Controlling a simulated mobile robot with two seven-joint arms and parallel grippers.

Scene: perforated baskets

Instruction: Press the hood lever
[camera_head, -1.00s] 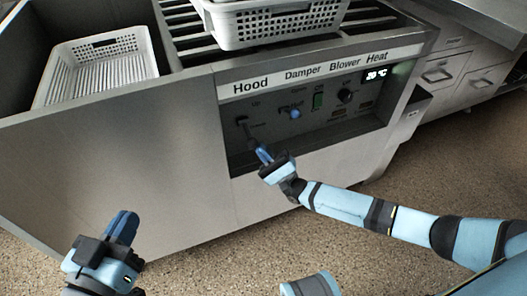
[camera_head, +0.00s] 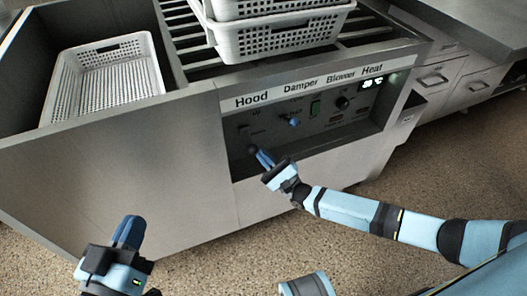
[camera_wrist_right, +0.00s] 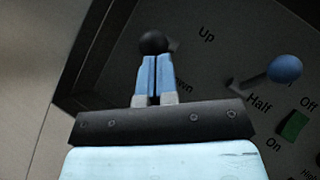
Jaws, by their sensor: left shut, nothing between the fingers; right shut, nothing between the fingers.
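The hood lever's black knob (camera_head: 252,149) stands out from the control panel below the "Hood" label. It also shows in the wrist view (camera_wrist_right: 153,43), left of the "Up" print. My right gripper (camera_head: 260,157) is shut and empty, with its blue fingertips at the knob. In the wrist view the closed fingertips (camera_wrist_right: 154,60) meet the knob's near side and seem to touch it. The "Down" print is partly hidden by the fingers. I cannot tell the lever's exact setting. My left gripper (camera_head: 129,232) is shut and empty, low at the left, away from the panel.
The blue damper knob (camera_wrist_right: 285,68) and the green blower switch (camera_wrist_right: 294,126) are right of my right gripper. White perforated baskets sit on top: one (camera_head: 70,90) in the left bay, stacked ones (camera_head: 285,38) on the slats. Free floor lies in front of the machine.

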